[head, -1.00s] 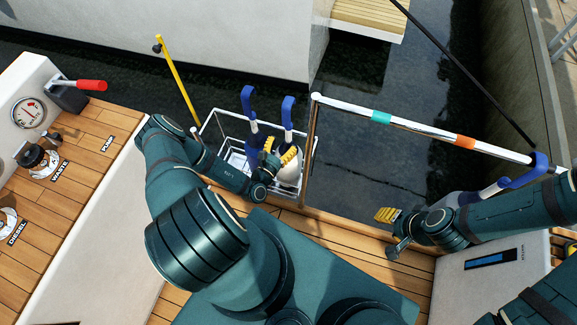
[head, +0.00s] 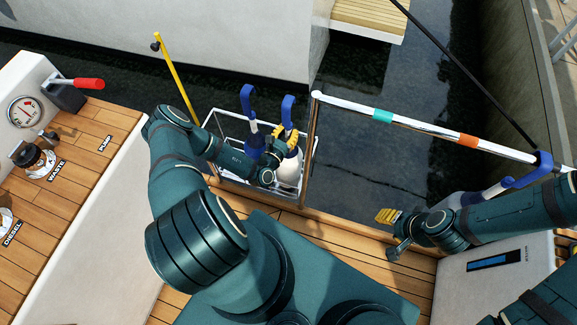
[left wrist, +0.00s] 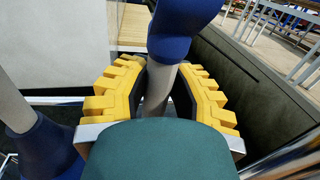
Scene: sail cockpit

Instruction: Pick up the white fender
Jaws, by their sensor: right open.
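The white fender (head: 289,172) stands in the wire basket (head: 236,184) at the rail, its blue top (head: 288,106) sticking up. My left gripper (head: 285,134) is at the fender's upper part, a yellow finger on each side. In the left wrist view the fender's pale neck (left wrist: 157,88) runs between the yellow fingers, with its blue top (left wrist: 184,28) above them. The gap to the pads looks narrow; I cannot tell whether they touch. The fender's lower part is partly hidden. My right gripper (head: 388,216) is open and empty, apart at the right.
A navy fender (head: 254,145) with a blue top stands left of the white one in the basket. A yellow pole (head: 176,78) rises behind. A silver rail with a striped pole (head: 420,128) runs right over dark water. A panel with a red-handled lever (head: 88,84) is left.

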